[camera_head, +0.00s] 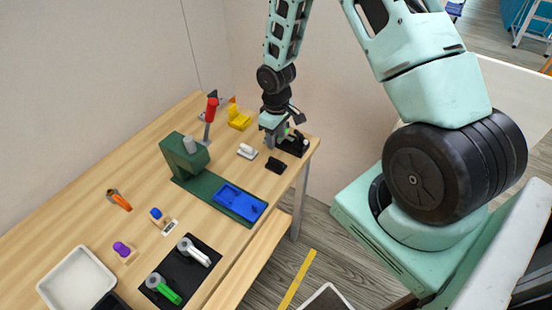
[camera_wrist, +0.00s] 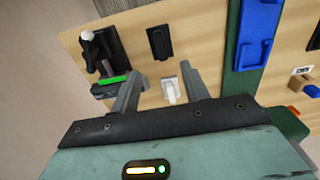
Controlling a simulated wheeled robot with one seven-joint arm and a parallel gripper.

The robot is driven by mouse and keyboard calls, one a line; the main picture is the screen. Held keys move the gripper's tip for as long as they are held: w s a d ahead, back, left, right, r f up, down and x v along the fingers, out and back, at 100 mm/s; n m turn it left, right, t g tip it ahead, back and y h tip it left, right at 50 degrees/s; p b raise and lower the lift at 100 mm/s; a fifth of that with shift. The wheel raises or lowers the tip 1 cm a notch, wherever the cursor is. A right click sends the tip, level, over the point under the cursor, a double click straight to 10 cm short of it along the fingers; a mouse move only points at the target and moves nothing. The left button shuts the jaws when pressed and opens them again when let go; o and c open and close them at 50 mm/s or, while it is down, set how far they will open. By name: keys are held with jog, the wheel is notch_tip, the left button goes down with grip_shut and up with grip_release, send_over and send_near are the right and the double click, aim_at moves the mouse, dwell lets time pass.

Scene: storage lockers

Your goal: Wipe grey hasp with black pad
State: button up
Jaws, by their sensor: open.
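A small black pad (camera_head: 276,164) with a raised grip lies on the wooden table near its right end. It also shows at the top of the wrist view (camera_wrist: 159,42), beyond my fingertips. The grey hasp appears to be the light grey piece (camera_head: 195,250) on a dark plate near the front edge; it is not in the wrist view. My gripper (camera_head: 276,137) is low over the table's far right end, and its two fingers (camera_wrist: 160,68) are open. A white pad-like piece (camera_wrist: 170,90) shows between them in the picture; I cannot tell any contact.
A black clamp-like fixture (camera_head: 297,143) with a green part (camera_wrist: 110,79) is close beside my gripper. A green stand (camera_head: 184,158) with a blue tray (camera_head: 238,202) stands mid-table. A green-handled piece (camera_head: 162,288) shares the dark plate. A white tray (camera_head: 76,280) is at front left.

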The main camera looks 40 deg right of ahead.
aim_at(276, 160)
notch_tip(276, 160, down, 10)
jog(key=b, duration=0.7)
jog(key=shift+r, duration=0.1)
grip_shut()
notch_tip(276, 160, up, 8)
jog(key=p, duration=0.6)
jog(key=shift+r, duration=0.15)
jog(key=shift+a, duration=0.1)
